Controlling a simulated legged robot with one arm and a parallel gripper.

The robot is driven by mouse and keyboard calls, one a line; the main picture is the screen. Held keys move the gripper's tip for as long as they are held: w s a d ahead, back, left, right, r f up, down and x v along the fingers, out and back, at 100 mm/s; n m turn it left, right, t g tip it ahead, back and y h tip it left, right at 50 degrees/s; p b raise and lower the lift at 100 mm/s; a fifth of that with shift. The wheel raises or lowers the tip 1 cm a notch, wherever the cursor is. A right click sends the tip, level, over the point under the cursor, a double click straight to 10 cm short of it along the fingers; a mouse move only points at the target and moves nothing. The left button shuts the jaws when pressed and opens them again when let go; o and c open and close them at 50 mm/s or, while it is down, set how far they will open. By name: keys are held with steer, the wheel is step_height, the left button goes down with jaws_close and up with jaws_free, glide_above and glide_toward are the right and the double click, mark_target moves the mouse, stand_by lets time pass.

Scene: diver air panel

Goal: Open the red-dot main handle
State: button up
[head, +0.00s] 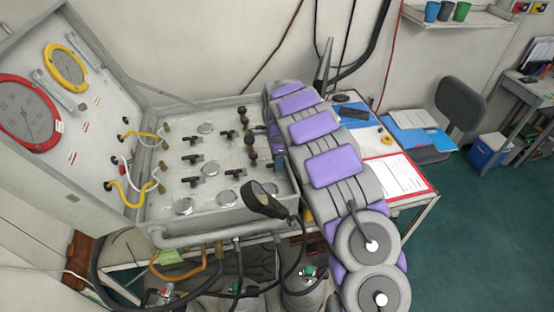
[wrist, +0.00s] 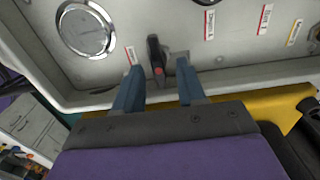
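The black main handle (wrist: 154,50) with a red dot near its lower end shows in the wrist view, on the pale panel (wrist: 220,65) close to the panel's rim. My gripper (wrist: 157,68) is open. One blue-grey finger is on each side of the handle's red-dot end, with a visible gap on both sides. Whether the fingertips reach down to the handle's depth I cannot tell. In the head view, my gripper (head: 279,150) is at the right edge of the panel box, partly hidden by my arm. The red-dot handle cannot be made out there.
A round metal cap (wrist: 86,27) lies left of the handle in the wrist view. In the head view, several black handles and knobs cover the panel (head: 220,170), and a black gauge (head: 264,199) stands at its front edge. A table with papers (head: 398,174) is at right.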

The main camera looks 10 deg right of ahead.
jaws_close()
steer(key=shift+r, duration=0.1)
stand_by(0.5)
steer(key=n+p, duration=0.1)
steer(key=n, duration=0.2)
steer(key=shift+w+n, duration=0.15)
steer(key=shift+n, duration=0.25)
steer(key=n+p, duration=0.1)
steer(key=n, duration=0.3)
steer(key=shift+a+n, duration=0.1)
steer(key=shift+n, duration=0.2)
steer(key=n+p, duration=0.1)
steer(key=n, duration=0.3)
steer(key=shift+w+n, duration=0.1)
steer(key=shift+n, duration=0.2)
steer(key=shift+a+n+p, duration=0.1)
steer(key=shift+n+p, duration=0.25)
steer(key=shift+n, duration=1.75)
